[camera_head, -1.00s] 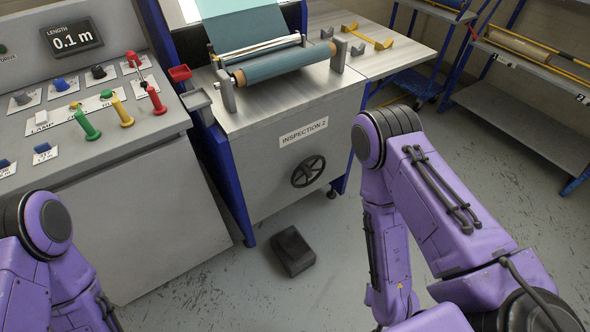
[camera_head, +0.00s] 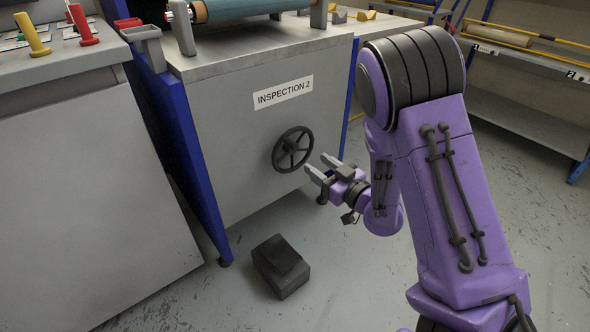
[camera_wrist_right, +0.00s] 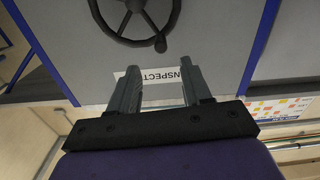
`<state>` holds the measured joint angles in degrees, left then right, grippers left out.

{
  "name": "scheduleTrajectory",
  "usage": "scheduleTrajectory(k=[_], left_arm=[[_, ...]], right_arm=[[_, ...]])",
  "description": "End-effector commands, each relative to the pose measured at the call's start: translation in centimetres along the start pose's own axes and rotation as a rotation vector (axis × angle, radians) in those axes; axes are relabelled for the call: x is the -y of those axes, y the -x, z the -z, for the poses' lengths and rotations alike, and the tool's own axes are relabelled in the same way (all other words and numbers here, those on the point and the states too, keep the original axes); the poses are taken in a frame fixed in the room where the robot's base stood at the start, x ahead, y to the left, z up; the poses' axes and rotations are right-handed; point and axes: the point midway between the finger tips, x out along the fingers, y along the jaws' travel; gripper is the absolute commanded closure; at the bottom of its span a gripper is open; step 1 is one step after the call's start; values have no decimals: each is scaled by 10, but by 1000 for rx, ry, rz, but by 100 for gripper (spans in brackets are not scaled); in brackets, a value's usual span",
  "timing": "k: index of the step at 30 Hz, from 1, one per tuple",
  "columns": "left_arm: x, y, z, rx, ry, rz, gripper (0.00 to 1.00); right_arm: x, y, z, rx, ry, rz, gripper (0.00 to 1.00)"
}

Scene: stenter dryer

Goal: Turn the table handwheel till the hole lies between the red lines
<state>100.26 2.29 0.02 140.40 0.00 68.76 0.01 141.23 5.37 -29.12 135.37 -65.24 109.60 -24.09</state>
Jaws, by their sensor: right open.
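The black handwheel (camera_head: 293,149) is on the front panel of the grey inspection table (camera_head: 225,150), below the "INSPECTION 2" label. It also shows at the top of the right wrist view (camera_wrist_right: 137,38), cut off by the frame edge. My right gripper (camera_head: 316,176) is open and empty, just to the lower right of the wheel and apart from it. Its two fingers (camera_wrist_right: 160,88) show in the wrist view, with the wheel beyond them. I cannot make out the hole or the red lines. My left gripper is not in view.
A dark block (camera_head: 281,266) like a foot pedal lies on the floor in front of the table. A grey control console (camera_head: 90,170) with coloured levers stands at the left. Shelving (camera_head: 520,110) stands at the back right.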

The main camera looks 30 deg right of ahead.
Motion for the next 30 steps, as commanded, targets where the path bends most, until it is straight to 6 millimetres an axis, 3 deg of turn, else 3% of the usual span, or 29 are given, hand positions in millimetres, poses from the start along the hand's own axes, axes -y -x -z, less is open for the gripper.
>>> scheduleTrajectory(k=[4, 15, 26, 29, 30], left_arm=[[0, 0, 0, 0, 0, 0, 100], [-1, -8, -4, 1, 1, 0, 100], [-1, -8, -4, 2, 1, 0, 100], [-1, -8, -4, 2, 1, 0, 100], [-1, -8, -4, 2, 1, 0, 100]], right_arm=[[0, -18, 4, -12, 7, 7, 52], [0, -93, 3, -8, 4, 6, 52], [0, -105, 3, -6, 1, 4, 52], [0, -105, 3, -6, 1, 4, 78], [0, -104, 3, -6, 1, 4, 91]])
